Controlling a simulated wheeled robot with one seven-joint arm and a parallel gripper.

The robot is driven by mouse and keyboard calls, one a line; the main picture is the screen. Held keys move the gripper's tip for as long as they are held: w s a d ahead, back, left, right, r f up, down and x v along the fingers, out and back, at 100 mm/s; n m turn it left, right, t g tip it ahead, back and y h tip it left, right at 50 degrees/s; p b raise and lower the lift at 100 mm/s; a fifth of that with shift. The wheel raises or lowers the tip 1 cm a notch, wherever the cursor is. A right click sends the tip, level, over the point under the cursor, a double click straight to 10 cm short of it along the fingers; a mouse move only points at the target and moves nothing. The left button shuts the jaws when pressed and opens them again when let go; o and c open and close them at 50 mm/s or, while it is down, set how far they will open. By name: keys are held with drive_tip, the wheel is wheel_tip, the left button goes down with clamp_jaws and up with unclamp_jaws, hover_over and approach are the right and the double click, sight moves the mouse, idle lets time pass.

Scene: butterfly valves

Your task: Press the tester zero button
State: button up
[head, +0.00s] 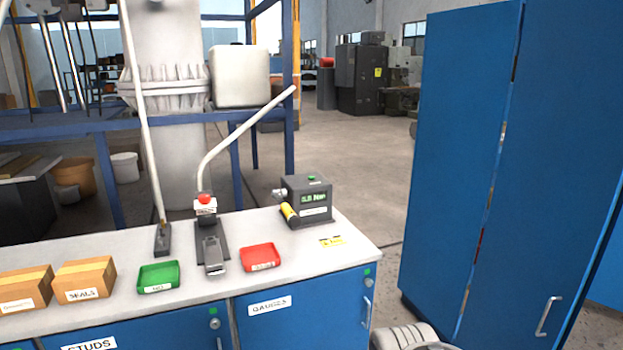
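The tester (290,201) is a dark grey box near the right end of the white bench top. It has a lit green display (313,197) on its front, too small to read surely. A small green button (312,178) sits on its top face; whether this is the zero button I cannot tell, as no label is readable. A yellow cylindrical part (290,213) is at the tester's left front, and a metal fitting sticks out of its left side.
On the white bench (337,257), a red tray (260,257), green tray (159,277), cardboard boxes (85,279) and a red-topped stand with a long lever (211,245) are left of the tester. A tall blue cabinet (465,160) stands right.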

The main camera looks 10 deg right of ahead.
clamp_jaws()
idle(1.3)
